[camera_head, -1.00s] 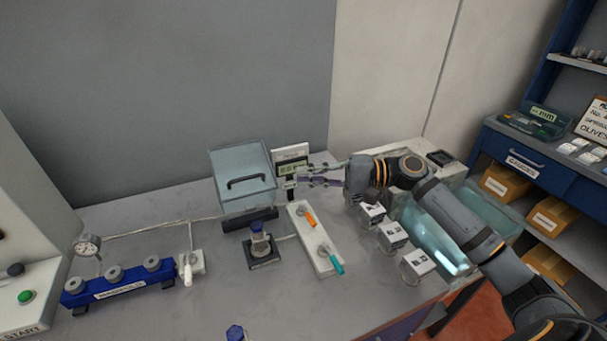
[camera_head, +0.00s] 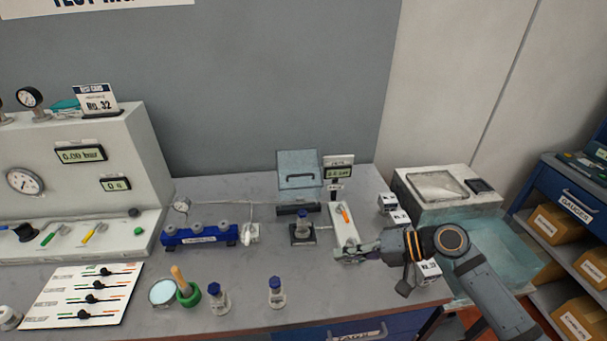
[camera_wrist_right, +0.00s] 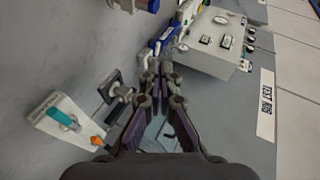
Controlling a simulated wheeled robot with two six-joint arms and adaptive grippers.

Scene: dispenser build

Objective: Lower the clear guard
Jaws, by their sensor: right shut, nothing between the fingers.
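The clear guard (camera_head: 299,166) stands raised and tilted at the back of the bench, its dark handle facing me. Part of it shows between my fingers in the wrist view (camera_wrist_right: 158,134). Below it, a small bottle (camera_head: 302,233) sits on a dark square stand (camera_head: 301,243). My right gripper (camera_head: 343,251) is shut and empty, over the near end of the white lever plate (camera_head: 342,222), to the front right of the guard and apart from it. The gripper hides the plate's near end. The fingers also show in the wrist view (camera_wrist_right: 160,72). My left gripper is not in view.
A small display (camera_head: 338,172) stands right of the guard. A blue manifold (camera_head: 199,238) is at left. Two capped bottles (camera_head: 275,293) (camera_head: 218,298) stand in front. White labelled boxes (camera_head: 389,202) and a clear bluish bin (camera_head: 505,255) lie right.

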